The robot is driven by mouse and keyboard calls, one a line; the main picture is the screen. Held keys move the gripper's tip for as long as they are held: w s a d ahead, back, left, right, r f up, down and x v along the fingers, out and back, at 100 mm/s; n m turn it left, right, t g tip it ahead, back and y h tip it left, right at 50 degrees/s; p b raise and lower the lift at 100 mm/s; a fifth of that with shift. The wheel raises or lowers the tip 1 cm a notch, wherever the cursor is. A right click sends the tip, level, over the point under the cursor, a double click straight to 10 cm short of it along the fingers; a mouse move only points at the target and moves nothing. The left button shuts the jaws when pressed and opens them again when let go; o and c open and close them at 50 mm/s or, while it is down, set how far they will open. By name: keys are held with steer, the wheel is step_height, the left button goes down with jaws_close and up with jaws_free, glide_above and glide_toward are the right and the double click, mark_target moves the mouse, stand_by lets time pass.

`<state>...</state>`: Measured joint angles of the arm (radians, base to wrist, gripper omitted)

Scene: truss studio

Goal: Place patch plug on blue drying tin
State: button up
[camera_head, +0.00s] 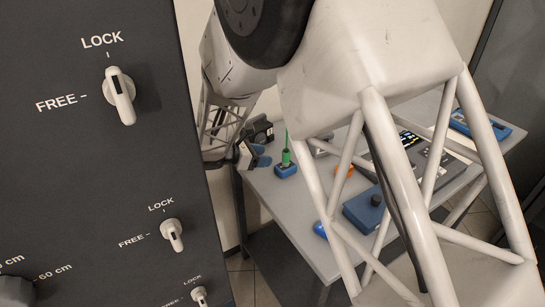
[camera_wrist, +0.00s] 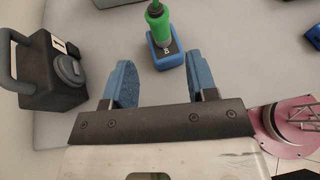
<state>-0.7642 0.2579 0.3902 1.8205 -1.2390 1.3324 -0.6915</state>
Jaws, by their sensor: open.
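A green upright piece (camera_head: 286,157) stands in a small blue block (camera_head: 286,171) on the grey table; it may be the patch plug, but I cannot tell for sure. In the wrist view the green piece (camera_wrist: 158,22) rises from the blue block (camera_wrist: 166,56), marked B, just beyond my fingertips. My gripper (camera_wrist: 163,75) is open and empty, its two blue fingers apart. In the head view my gripper (camera_head: 261,156) is left of the block. A blue tray-like item (camera_head: 480,125) lies at the table's far right; whether it is the drying tin is unclear.
A black device with a handle (camera_wrist: 52,78) stands left of my fingers. A blue box with a black knob (camera_head: 368,211), a dark keyed panel (camera_head: 425,155), an orange item (camera_head: 343,171) and a blue rounded item (camera_head: 320,229) share the table (camera_head: 290,206). My arm hides part of it.

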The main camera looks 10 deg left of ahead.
steer(key=shift+v, duration=1.25)
steer(key=s+d+r+m+g+y, duration=0.1)
steer(key=s+d+r+m+g, duration=0.2)
steer(key=d, duration=0.6)
steer(key=s+d+r+m+g+y, duration=0.1)
steer(key=s+d+r+m, duration=0.3)
steer(key=d, duration=0.5)
steer(key=s+d+r+m+g+y, duration=0.1)
steer(key=s+d+r+m+g, duration=0.25)
steer(key=d+r, duration=0.4)
steer(key=s+d+r+m+t+y, duration=0.1)
steer(key=s+d+m+y, duration=0.3)
steer(key=s+d+m, duration=0.3)
steer(key=s+d+r+m+y, duration=0.1)
steer(key=s+d+m+y, duration=0.2)
steer(key=s+d+m, duration=0.5)
steer(key=s+d, duration=0.1)
steer(key=s, duration=0.7)
steer(key=shift+t+y, duration=0.35)
steer(key=shift+y, duration=0.05)
